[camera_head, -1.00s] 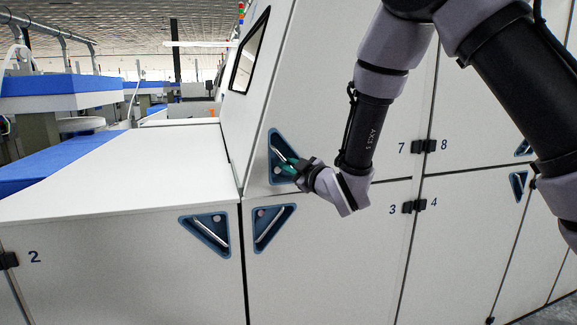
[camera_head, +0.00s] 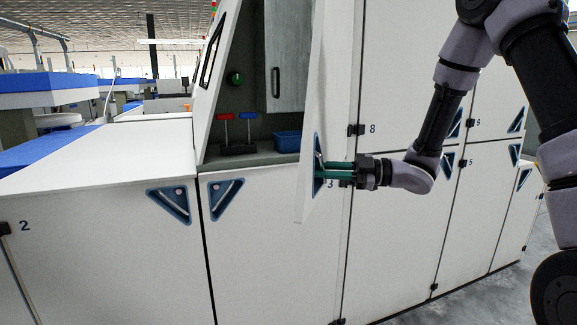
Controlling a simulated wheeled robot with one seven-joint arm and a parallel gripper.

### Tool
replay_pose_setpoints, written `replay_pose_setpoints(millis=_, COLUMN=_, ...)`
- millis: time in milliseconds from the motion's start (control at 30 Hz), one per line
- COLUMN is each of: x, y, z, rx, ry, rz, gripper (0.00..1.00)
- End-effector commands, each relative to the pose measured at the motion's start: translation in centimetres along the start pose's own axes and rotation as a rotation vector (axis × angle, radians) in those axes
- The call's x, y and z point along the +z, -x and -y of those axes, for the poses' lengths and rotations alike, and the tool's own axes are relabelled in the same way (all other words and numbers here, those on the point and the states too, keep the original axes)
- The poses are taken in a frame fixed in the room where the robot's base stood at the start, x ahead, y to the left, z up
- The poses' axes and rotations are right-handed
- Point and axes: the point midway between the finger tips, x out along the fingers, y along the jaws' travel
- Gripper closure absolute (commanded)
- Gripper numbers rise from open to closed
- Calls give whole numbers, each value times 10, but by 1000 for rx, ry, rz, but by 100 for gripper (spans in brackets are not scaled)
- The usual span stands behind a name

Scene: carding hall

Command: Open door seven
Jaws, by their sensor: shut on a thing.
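Door seven (camera_head: 312,110) is swung open toward me and to the right, seen nearly edge-on. Its blue triangular handle recess (camera_head: 317,165) is on the door's outer face. My gripper (camera_head: 330,170) is at this recess from the right, its greenish fingers shut on the handle; the fingertips and the handle bar are mostly hidden in the recess. The door's number is not visible now. Behind the opening, the compartment shows a grey inner panel (camera_head: 285,75) with a black handle.
Inside stand red- and blue-handled tools (camera_head: 238,148), a blue bin (camera_head: 287,141) and a green knob (camera_head: 235,78). Closed door three (camera_head: 262,245) lies below the opening. A white flat-topped housing (camera_head: 95,180) is at left. Grey floor (camera_head: 470,295) is free at lower right.

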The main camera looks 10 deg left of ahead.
Motion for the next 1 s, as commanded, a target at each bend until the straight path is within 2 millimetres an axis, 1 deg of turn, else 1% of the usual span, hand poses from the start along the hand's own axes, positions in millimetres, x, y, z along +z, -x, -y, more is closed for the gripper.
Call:
replay_pose_setpoints(millis=33, x=-1, y=22, z=0, rx=-23, ry=2, rz=-20, gripper=100)
replay_pose_setpoints(millis=200, x=-6, y=81, z=8, rx=-127, ry=1, rz=-102, gripper=100)
replay_pose_setpoints(millis=300, x=-7, y=112, z=9, rx=-181, ry=2, rz=-143, gripper=100)
replay_pose_setpoints(millis=400, x=-7, y=138, z=9, rx=-228, ry=2, rz=-181, gripper=100)
replay_pose_setpoints(millis=500, x=-6, y=159, z=8, rx=-267, ry=2, rz=-211, gripper=100)
replay_pose_setpoints(millis=600, x=-5, y=176, z=7, rx=-296, ry=1, rz=-234, gripper=100)
replay_pose_setpoints(millis=700, x=-4, y=187, z=6, rx=-317, ry=1, rz=-251, gripper=100)
replay_pose_setpoints(millis=867, x=-3, y=195, z=6, rx=-334, ry=-2, rz=-264, gripper=100)
replay_pose_setpoints(millis=1000, x=-3, y=197, z=5, rx=-338, ry=-2, rz=-267, gripper=100)
